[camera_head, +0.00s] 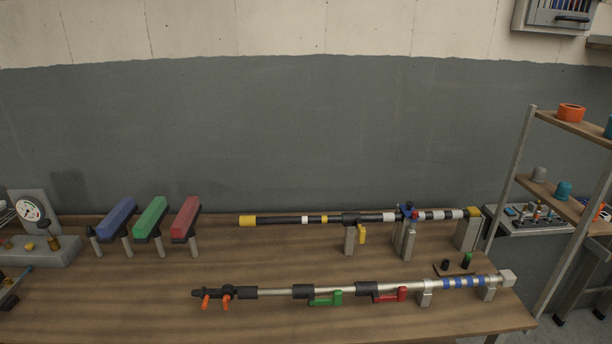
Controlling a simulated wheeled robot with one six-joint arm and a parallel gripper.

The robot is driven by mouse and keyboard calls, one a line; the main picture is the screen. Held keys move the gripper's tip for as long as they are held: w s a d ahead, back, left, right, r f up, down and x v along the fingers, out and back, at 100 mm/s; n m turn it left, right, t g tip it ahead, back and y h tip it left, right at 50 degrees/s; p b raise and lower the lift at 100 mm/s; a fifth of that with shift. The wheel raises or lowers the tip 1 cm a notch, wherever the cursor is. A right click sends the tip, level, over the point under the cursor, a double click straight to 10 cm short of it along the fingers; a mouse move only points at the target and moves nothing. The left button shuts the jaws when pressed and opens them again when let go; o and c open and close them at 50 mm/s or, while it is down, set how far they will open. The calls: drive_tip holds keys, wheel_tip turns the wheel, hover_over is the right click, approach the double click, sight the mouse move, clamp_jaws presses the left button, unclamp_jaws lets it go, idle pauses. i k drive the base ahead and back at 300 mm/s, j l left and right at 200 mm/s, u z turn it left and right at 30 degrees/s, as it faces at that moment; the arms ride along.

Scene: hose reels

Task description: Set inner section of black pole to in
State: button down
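The black pole (285,220) lies level along the back of the table, held up on grey stands. It has a yellow left end (247,221), and white and yellow bands along its left part. A black collar with a yellow lever (362,235) hanging down sits near its middle. To the right is a clamp with blue and red parts (408,212). Beyond that, a section with black and white bands (440,215) runs to a yellow right end (473,212). I cannot tell from here how far the inner section is drawn out. My gripper is not in view.
A silver pole (355,290) with orange, green and red levers lies in front. Blue, green and red blocks (150,218) on posts and a gauge (30,209) stand left. A shelf rack (570,125) stands right. The front left-middle tabletop (130,300) is clear.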

sight(244, 221)
drive_tip(key=i+j, duration=0.15)
drive_tip(key=j, duration=0.25)
drive_tip(key=i+j, duration=0.15)
drive_tip(key=j, duration=0.25)
drive_tip(key=i+j, duration=0.1)
drive_tip(key=j, duration=0.3)
drive_tip(key=i+j, duration=0.15)
drive_tip(key=j, duration=0.25)
